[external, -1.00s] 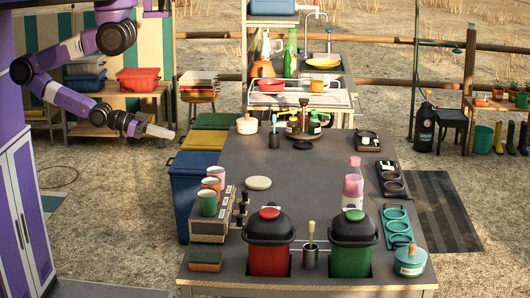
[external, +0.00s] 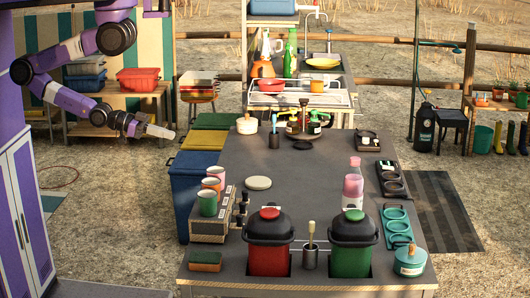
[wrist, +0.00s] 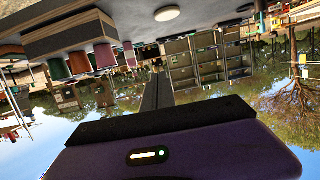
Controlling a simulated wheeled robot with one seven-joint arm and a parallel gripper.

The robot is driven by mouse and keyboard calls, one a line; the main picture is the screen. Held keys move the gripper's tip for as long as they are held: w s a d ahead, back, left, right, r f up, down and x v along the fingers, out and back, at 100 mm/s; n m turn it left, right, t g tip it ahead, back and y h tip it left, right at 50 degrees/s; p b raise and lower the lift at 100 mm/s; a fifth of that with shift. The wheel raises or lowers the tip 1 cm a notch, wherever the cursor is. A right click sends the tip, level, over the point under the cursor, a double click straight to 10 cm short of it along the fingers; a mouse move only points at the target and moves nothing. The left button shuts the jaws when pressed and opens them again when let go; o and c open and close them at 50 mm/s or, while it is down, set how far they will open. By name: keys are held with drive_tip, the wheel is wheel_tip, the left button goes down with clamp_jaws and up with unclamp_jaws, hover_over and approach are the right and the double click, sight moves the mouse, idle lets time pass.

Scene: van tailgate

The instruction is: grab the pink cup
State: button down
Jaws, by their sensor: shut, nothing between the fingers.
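The pink cup (wrist: 104,56) shows in the wrist view, where the picture is upside down, at the end of a row with an orange cup (wrist: 78,63) and a green cup (wrist: 56,69). In the external view the row stands on a small stand (external: 208,231) at the table's left side; the pink cup (external: 218,171) is the farthest, partly hidden by the orange cup (external: 211,184). The green cup (external: 207,203) is nearest. My gripper (external: 172,134) is shut and empty in the air, left of the table and well apart from the cups. Its fingers do not show in the wrist view.
Blue, yellow and green bins (external: 187,195) line the table's left edge. A round pale disc (external: 257,183) lies right of the cups. A bottle with pink contents (external: 353,188) and two lidded pots (external: 269,245) stand on the table. The table's middle is clear.

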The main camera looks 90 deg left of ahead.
drive_tip(key=c, duration=2.2)
unclamp_jaws()
drive_tip(key=c, duration=0.5)
unclamp_jaws()
